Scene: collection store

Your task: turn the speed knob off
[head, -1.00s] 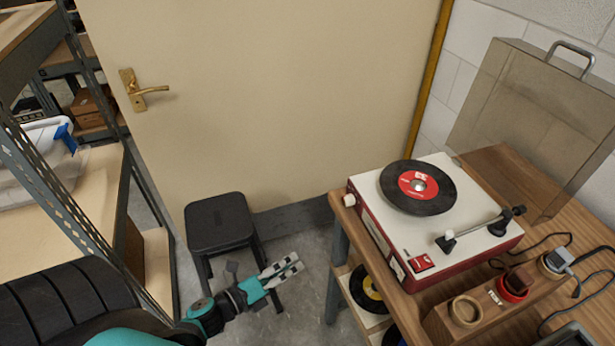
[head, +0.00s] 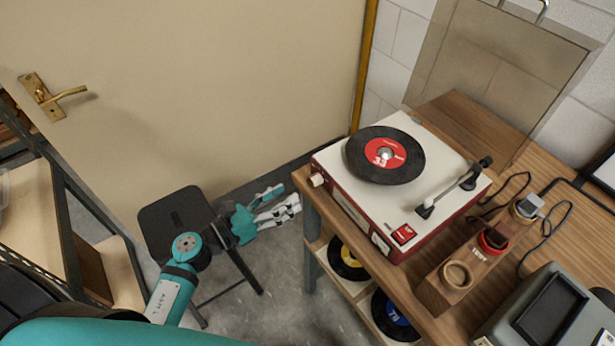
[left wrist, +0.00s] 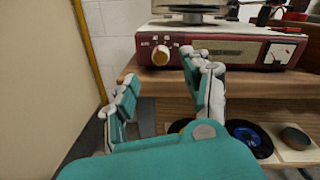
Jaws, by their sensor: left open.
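The record player (head: 350,205), red with a cream top, stands on the wooden table with a black record (head: 385,155) on its platter. The speed knob (head: 317,180) is a small pale knob at the left end of its front face. My left gripper (head: 288,203) is open and empty, left of the table corner and apart from the knob. In the left wrist view its fingers (left wrist: 160,88) spread below the knob. My right gripper is not in view.
A black stool (head: 175,222) stands on the floor behind my left arm. The table edge (head: 325,215) lies close to the gripper. A shelf below holds several records (head: 348,258). A wooden block with rings (head: 475,262) and a grey device (head: 545,315) are at the right.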

